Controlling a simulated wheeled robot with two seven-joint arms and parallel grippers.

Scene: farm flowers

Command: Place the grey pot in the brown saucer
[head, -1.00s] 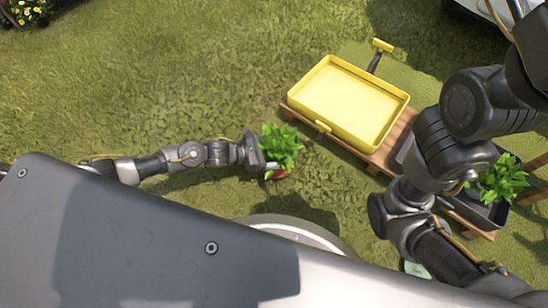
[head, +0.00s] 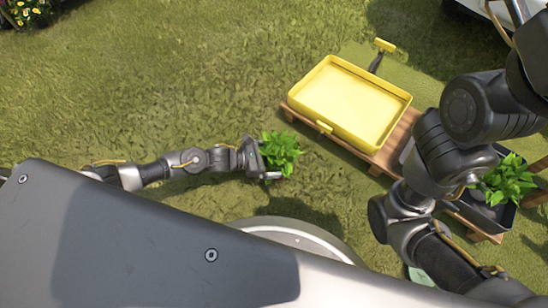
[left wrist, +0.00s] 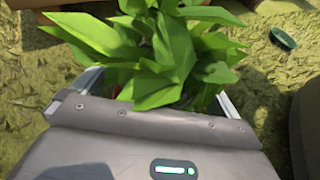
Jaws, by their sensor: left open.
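A leafy green plant (head: 281,154) stands low over the grass; its leaves hide its pot, with only a sliver of red below them in the left wrist view. My left gripper (head: 268,160) is open beside the plant, one finger along its near side. In the left wrist view the leaves (left wrist: 160,50) fill the space between the two fingers. Another plant (head: 507,179) sits in a dark container (head: 493,214) at the right, partly behind my right arm. I cannot make out a grey pot or a brown saucer for certain. My right gripper is not visible.
A yellow tray (head: 322,112) rests on a wooden pallet (head: 375,158) right of centre. A small green dish (left wrist: 283,38) lies on the grass in the left wrist view. The grass left of the tray is open. Flowers (head: 22,12) grow at the top left.

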